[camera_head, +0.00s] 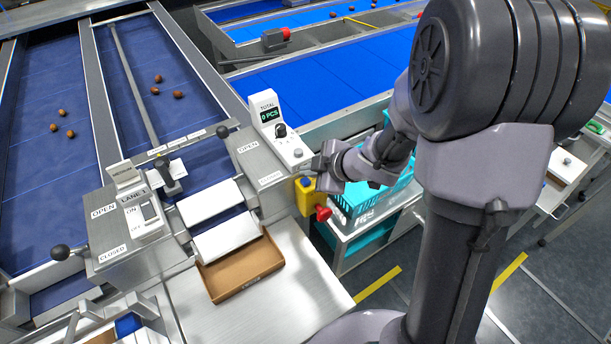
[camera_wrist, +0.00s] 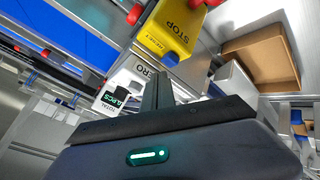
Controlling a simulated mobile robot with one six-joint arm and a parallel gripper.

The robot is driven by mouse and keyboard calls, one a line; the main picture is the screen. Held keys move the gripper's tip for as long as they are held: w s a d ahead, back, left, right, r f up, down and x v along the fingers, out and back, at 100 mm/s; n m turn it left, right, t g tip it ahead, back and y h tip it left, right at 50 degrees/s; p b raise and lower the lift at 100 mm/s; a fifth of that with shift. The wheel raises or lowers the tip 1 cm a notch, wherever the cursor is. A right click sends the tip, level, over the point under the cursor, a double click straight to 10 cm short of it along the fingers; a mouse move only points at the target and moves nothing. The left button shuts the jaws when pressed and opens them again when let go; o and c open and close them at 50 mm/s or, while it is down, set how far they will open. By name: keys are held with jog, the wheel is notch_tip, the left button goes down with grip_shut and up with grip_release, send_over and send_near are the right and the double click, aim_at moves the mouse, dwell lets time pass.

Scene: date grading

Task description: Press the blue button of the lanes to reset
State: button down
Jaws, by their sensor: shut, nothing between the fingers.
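A yellow control box (camera_head: 306,199) with a red knob (camera_head: 323,213) stands at the end of the lane frame in the head view. A small bluish spot shows at its top, perhaps the blue button; my gripper partly crowds it. My gripper (camera_head: 316,172) is shut and empty, just above and right of the yellow box and beside the counter unit. In the wrist view its fingers (camera_wrist: 158,92) are together; contact with anything cannot be told.
The counter unit (camera_head: 268,116) reads 0 PCS, left of my gripper. A brown tray (camera_head: 242,270) sits below the lane outlets. A LANE 1 switch box (camera_head: 138,215) stands left. A teal crate (camera_head: 372,200) is behind my wrist. Several dates lie on the blue lanes.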

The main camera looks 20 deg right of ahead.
aim_at(309, 182)
notch_tip(309, 182, up, 5)
jog(key=p, duration=0.5)
jog(key=shift+r, duration=0.15)
dwell(0.7)
